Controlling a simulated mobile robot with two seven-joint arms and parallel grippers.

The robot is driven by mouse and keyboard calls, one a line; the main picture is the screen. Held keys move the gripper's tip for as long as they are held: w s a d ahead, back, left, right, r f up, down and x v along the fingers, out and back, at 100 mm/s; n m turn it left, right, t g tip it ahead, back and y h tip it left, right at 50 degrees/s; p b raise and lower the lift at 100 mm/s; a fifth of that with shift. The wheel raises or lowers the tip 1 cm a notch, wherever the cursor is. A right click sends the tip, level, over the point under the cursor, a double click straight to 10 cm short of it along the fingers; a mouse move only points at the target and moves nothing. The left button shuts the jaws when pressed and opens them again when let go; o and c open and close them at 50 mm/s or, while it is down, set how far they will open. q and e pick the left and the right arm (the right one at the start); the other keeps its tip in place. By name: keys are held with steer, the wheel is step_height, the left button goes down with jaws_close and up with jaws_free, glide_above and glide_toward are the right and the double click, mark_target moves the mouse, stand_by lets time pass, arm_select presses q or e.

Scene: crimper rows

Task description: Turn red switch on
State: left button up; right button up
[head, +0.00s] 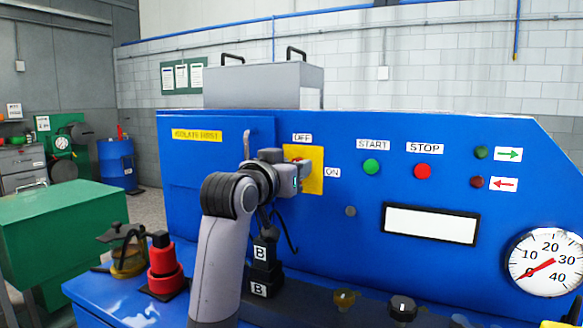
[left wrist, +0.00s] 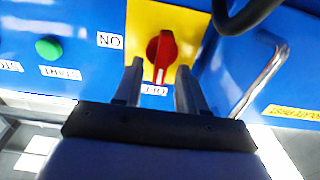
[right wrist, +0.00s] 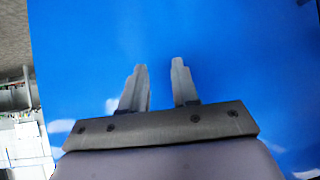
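The red switch (left wrist: 161,48) is a rotary knob on a yellow plate (left wrist: 190,18) in the left wrist view, which shows the panel upside down. Its handle points toward the OFF label (left wrist: 154,90); the ON label (left wrist: 110,40) is to one side. In the head view the yellow plate (head: 316,182) is on the blue panel, with the knob mostly hidden by my left gripper (head: 298,172). The left gripper (left wrist: 158,78) is open, its fingers on either side of the handle's end; contact is unclear. My right gripper (right wrist: 159,68) is open and empty, facing a blue surface.
The blue panel also has a green START button (head: 371,167), a red STOP button (head: 422,171) and a gauge (head: 546,262). A metal handle (left wrist: 262,80) is beside the plate. A red and black object (head: 164,268) stands on the blue ledge below.

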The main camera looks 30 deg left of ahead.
arm_select(q)
jaws_close()
steer(key=shift+m, duration=0.3)
steer(key=m, duration=0.5)
steer(key=d+f+m, duration=0.1)
steer(key=m, duration=1.1)
steer(key=shift+d+f, duration=0.2)
steer(key=shift+f, duration=0.05)
steer(key=shift+m, duration=0.3)
steer(key=shift+o, duration=0.3)
jaws_free()
